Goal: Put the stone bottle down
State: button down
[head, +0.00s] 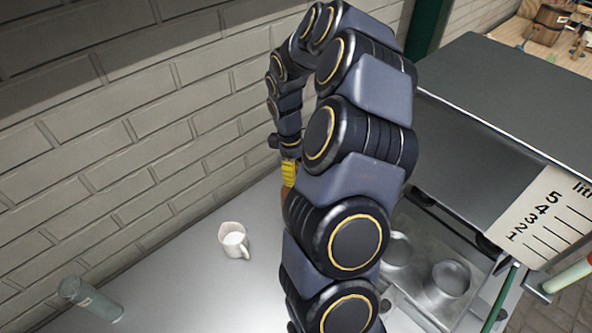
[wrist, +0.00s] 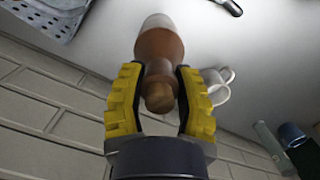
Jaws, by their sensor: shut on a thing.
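The stone bottle (wrist: 160,45) is brown with a paler end, seen in the wrist view. Its narrow neck and rounded top lie between the two yellow fingers of my gripper (wrist: 159,72), which is shut on it. The pale end points away from the gripper, towards the grey surface; I cannot tell whether it touches. In the head view my gripper (head: 289,172) shows as a yellow patch behind my arm. Only a small brown sliver of the bottle (head: 284,197) shows below it; the rest is hidden by my arm.
A white mug (head: 234,241) stands left of my arm on the grey surface (head: 180,275); it shows beside the bottle in the wrist view (wrist: 217,90). A grey-green cylinder (head: 92,299) lies front left. A brick wall (head: 130,130) runs behind. Metal tins (head: 446,282) stand right, below a dark box (head: 500,100).

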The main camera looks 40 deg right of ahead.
jog(key=c, duration=0.8)
grip_release()
jog(key=shift+o, duration=0.2)
notch_tip(320, 180, up, 12)
jog(key=w, duration=0.1)
jog(key=s+a+r, duration=0.1)
jog(key=a+r, duration=0.2)
jog(key=a, duration=0.6)
jog(key=s+a+m, duration=0.2)
jog(key=s+a, duration=0.5)
jog(key=s, duration=0.3)
jog(key=s+a+m, duration=0.3)
jog(key=s+a, duration=0.4)
jog(key=s, duration=0.3)
jog(key=shift+s+f+g+y, duration=0.15)
jog(key=shift+f+g+y, duration=0.15)
